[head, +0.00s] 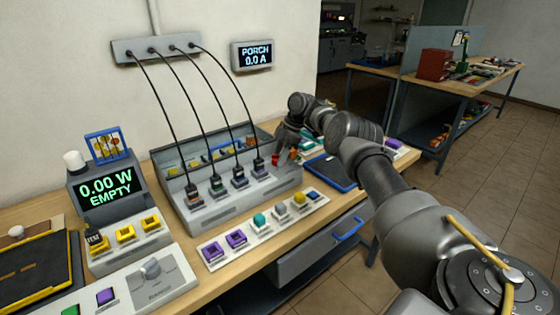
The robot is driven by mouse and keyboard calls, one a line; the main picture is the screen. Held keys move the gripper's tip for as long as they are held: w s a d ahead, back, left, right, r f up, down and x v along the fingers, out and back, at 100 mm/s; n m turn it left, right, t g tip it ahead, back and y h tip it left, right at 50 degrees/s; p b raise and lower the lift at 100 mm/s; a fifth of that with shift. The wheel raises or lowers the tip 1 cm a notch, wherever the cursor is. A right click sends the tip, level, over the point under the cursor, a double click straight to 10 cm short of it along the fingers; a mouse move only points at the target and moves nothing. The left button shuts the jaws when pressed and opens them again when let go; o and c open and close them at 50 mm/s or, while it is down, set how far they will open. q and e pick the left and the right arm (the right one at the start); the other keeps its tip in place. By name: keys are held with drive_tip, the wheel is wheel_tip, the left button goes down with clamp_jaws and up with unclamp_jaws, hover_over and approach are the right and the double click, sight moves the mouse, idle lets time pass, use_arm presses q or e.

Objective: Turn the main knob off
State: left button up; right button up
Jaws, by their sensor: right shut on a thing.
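My right gripper (283,147) is at the right end of the grey box on the bench, its fingers pointing down. It is shut on a small red knob (275,161), which its fingers partly cover. No label on this knob is readable, and its turned position cannot be made out. My left gripper is not in view.
Several black cables run from a wall plate (155,45) into the grey box (215,212). A display (106,192) reads 0.00 W EMPTY; a wall display (252,55) reads PORCH 0.0 A. A strip (265,228) of coloured pieces lies in front. A blue tray (331,172) lies right of the gripper.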

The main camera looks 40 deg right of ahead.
drive_tip(key=shift+f, duration=0.1)
drive_tip(key=o, duration=1)
drive_tip(key=shift+c, duration=0.2)
drive_tip(key=shift+d+r, duration=0.1)
drive_tip(key=shift+r, duration=0.15)
drive_tip(key=b+v, duration=0.1)
drive_tip(key=v, duration=0.3)
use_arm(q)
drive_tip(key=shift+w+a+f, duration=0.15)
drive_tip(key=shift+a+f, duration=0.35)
use_arm(e)
drive_tip(key=w+v, duration=0.1)
drive_tip(key=v, duration=0.5)
drive_tip(key=shift+s, duration=0.55)
